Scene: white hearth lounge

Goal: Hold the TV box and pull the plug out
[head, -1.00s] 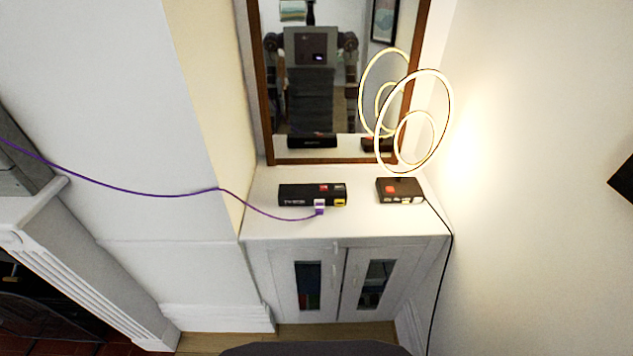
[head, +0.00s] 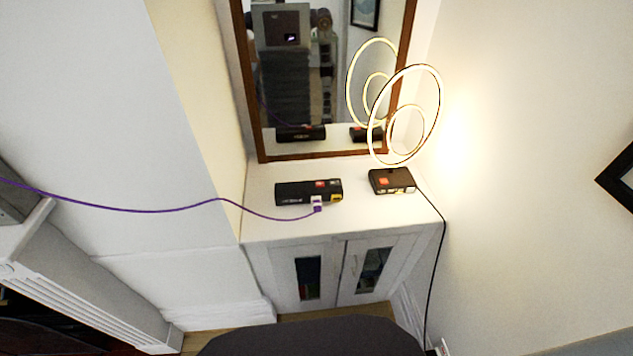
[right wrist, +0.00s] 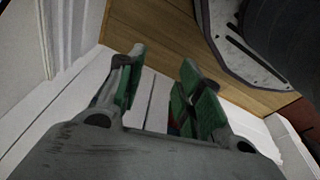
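The TV box (head: 292,193) is a small black box lying on the white cabinet top, with a red patch and a yellow port. A white and purple plug (head: 317,204) sits at its front edge, and a purple cable (head: 135,210) runs from it to the left. Neither gripper shows in the head view. In the right wrist view my right gripper (right wrist: 160,85) is open and empty, its green-padded fingers apart, with the cabinet doors and wood floor behind. My left gripper is not in view.
The white cabinet (head: 262,222) stands in a corner under a wood-framed mirror (head: 257,110). A lit ring lamp (head: 436,100) on a dark base (head: 391,181) stands right of the TV box, with a black cord (head: 438,260). A mantel (head: 90,290) is at left.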

